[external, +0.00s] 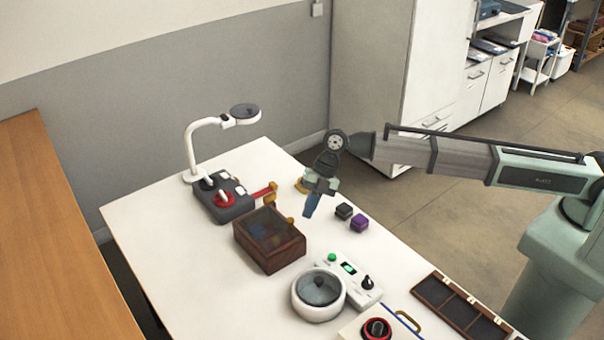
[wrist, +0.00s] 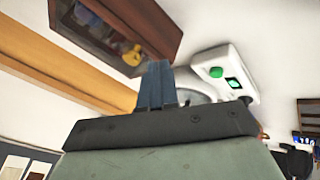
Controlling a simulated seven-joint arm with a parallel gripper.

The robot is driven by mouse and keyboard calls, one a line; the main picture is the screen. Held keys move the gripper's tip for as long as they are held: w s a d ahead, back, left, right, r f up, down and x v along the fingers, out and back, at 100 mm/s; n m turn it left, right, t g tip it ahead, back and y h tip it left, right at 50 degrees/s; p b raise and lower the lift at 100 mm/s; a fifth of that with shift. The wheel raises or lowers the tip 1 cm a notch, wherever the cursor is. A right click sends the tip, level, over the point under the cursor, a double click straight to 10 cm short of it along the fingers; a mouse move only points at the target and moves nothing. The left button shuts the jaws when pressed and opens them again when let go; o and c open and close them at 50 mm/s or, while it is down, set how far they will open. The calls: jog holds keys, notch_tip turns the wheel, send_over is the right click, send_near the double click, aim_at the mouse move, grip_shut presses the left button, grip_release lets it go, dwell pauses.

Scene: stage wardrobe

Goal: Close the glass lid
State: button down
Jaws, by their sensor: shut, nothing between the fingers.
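A dark wooden box (external: 283,260) stands on the white table, with a see-through glass top (external: 262,228) and a small brass piece at its right edge. The glass appears to lie flat over the box; I cannot tell whether it is fully down. In the wrist view the box (wrist: 160,22) is at the top, with the brass piece (wrist: 132,56) near the fingers. A round white pot (external: 318,305) with a clear knobbed cover stands in front of the box. My gripper (external: 308,214) is shut and empty, pointing down above the table, right of the box; its blue fingers (wrist: 158,70) show in the wrist view.
A white control box (external: 349,278) with a green button sits right of the pot. Black (external: 344,211) and purple (external: 359,223) cubes lie right of my gripper. A dark grey device (external: 228,203) and white lamp (external: 193,150) stand behind. A compartment tray (external: 440,302) is at front right.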

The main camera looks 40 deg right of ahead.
jog(key=s+d+v, duration=0.1)
jog(key=v, duration=0.9)
jog(key=shift+w+d, duration=0.2)
jog(key=shift+w, duration=0.05)
